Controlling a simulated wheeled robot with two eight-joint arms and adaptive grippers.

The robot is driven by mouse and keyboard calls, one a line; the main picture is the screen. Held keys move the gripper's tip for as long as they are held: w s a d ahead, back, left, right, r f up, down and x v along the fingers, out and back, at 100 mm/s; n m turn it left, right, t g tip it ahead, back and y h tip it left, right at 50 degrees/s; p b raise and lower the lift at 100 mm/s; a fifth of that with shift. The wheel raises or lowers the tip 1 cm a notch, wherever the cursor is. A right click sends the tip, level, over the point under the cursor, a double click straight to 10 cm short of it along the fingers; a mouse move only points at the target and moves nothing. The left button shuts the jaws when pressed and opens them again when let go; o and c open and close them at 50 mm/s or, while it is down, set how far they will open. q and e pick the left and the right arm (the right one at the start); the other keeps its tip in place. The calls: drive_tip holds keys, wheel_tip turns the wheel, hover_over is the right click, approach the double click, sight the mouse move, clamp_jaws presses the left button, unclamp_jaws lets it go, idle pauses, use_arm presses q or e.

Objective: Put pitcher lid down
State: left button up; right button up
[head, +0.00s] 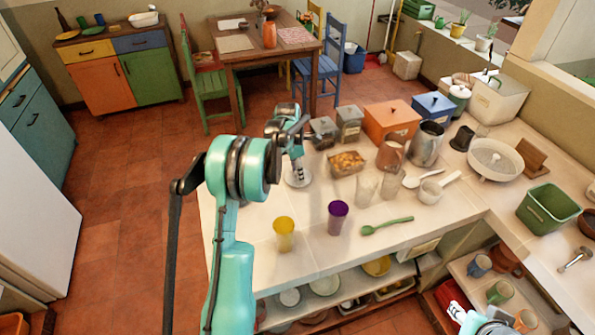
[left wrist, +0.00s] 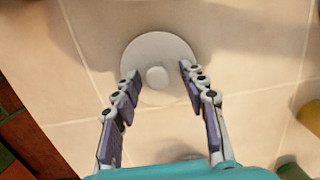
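A round white lid (head: 297,182) with a centre knob lies flat on the counter near its left edge. It also shows in the left wrist view (left wrist: 157,50). My left gripper (head: 298,170) points down over it. In the left wrist view its fingers (left wrist: 160,74) are open, one on each side of the knob, with a clear gap to it; nothing is held. I cannot tell how high the fingertips are above the lid. A grey metal pitcher-like vessel (head: 427,145) stands farther right. Part of my right gripper (head: 472,318) shows at the lower right edge; its fingers are unclear.
Canisters (head: 349,124) stand behind. The counter's left front is mostly clear.

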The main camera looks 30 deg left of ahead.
sight(294, 177)
use_arm(q)
drive_tip(key=shift+r, duration=0.15)
drive_tip(key=shift+r, duration=0.35)
wheel_tip(294, 177, up, 11)
drive_tip(key=s+p, duration=0.1)
drive_tip(key=p, duration=0.2)
drive_tip(key=s+d+r+m+t, duration=0.1)
drive_tip(key=s+d+r+m, duration=0.5)
drive_tip(key=d+r+m, duration=0.15)
drive_tip(key=s+d+f+m+t, duration=0.1)
drive_tip(key=s+d+m+t, duration=0.1)
drive_tip(key=s+d+m, duration=0.5)
drive_tip(key=s+d+f+m+t+y, duration=0.1)
drive_tip(key=s+d+f+m+t, duration=0.1)
drive_tip(key=s+d+m, duration=0.5)
drive_tip(key=s+m+t, duration=0.1)
drive_tip(key=s+m, duration=0.5)
drive_tip(key=s, duration=0.1)
drive_tip(key=shift+s+f, duration=0.25)
drive_tip(key=shift+s, duration=0.05)
drive_tip(key=shift+d+m, duration=0.1)
drive_tip(key=shift+m, duration=0.15)
